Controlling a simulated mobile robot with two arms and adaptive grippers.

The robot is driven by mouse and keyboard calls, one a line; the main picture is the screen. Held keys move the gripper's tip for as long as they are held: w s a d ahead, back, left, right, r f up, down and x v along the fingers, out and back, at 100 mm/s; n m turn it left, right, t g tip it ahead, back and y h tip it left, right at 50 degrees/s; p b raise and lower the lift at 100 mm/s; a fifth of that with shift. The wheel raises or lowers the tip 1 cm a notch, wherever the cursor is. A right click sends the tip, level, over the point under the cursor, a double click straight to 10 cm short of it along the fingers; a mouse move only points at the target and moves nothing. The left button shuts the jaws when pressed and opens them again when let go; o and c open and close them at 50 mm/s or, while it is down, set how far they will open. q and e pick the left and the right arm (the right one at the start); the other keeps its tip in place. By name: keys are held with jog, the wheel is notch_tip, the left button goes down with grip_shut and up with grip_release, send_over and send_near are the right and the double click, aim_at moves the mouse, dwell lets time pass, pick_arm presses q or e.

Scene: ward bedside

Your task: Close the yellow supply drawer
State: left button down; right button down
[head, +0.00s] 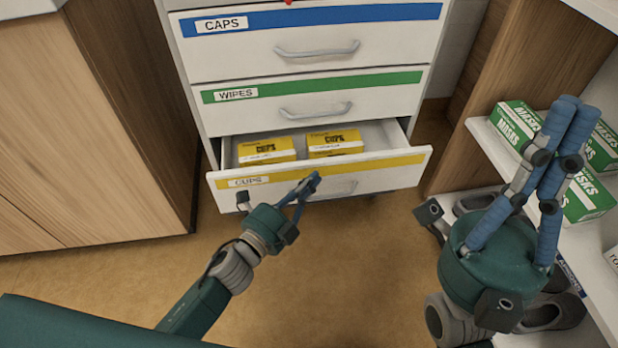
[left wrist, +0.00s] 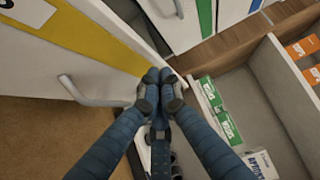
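The yellow supply drawer (head: 392,166) is the lowest of the drawers seen in the head view and stands partly pulled out. Its white front has a yellow stripe, a "CUPS" label and a grey handle (head: 333,189). Two yellow "CUPS" boxes (head: 266,151) (head: 335,143) lie inside. My left gripper (head: 312,181) is shut and empty in front of the drawer front, near the handle. In the left wrist view its fingertips (left wrist: 158,75) are together beside the yellow stripe (left wrist: 95,38); I cannot tell whether they touch. My right gripper (head: 577,108) is shut and empty at the right.
The blue "CAPS" drawer (head: 390,40) and green "WIPES" drawer (head: 390,97) above are closed. A wooden cabinet (head: 80,120) stands left. An open shelf unit (head: 490,140) with green mask boxes (head: 588,199) and dark shoes (head: 545,312) stands right, behind my right gripper.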

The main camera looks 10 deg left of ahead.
pick_arm(q)
jog(key=shift+w+a, duration=0.25)
jog(key=shift+w, duration=0.55)
jog(key=w+a+b, duration=0.1)
jog(key=w+a, duration=0.3)
jog(key=w, duration=0.9)
jog(key=shift+a, duration=0.2)
jog(key=shift+r, duration=0.15)
